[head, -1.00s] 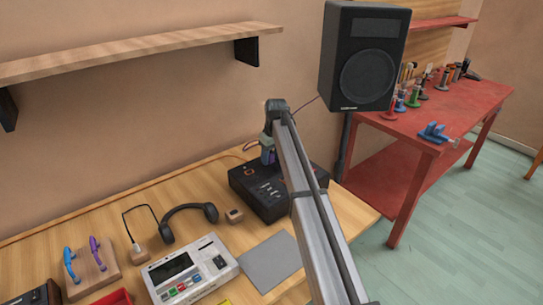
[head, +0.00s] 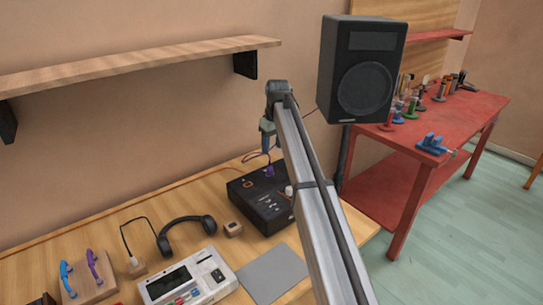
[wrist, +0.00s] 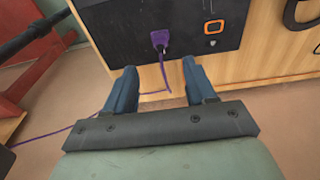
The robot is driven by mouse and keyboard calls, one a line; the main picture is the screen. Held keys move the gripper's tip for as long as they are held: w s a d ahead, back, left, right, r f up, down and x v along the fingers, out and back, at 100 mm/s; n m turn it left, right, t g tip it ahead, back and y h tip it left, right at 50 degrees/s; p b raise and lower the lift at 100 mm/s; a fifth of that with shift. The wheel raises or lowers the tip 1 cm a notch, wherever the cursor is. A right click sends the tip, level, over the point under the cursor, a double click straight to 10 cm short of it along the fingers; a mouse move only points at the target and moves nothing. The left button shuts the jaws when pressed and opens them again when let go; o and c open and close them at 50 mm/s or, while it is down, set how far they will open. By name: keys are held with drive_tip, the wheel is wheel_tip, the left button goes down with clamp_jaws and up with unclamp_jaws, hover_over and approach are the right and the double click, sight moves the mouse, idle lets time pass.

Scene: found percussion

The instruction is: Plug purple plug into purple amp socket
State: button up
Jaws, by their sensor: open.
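The purple plug (wrist: 160,40) stands on the black amp (wrist: 110,35) in the wrist view, its purple cable trailing down between my fingers. It appears seated in a socket there; the socket itself is hidden under the plug. In the head view the plug (head: 269,171) shows at the amp's (head: 245,200) back edge. My gripper (wrist: 157,70) is open and empty, with its two blue fingers apart from the plug. In the head view my gripper (head: 268,147) hangs above the plug, partly hidden by my arm.
An orange-ringed square socket (wrist: 213,27) is beside the plug. Headphones (head: 187,232), a white drum machine (head: 185,280) and a grey mat (head: 273,272) lie on the wooden table. A black speaker (head: 362,70) stands right of my arm. A shelf (head: 140,62) hangs above.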

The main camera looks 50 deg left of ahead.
drive_tip(key=shift+d+r, duration=0.15)
drive_tip(key=shift+r, duration=1.2)
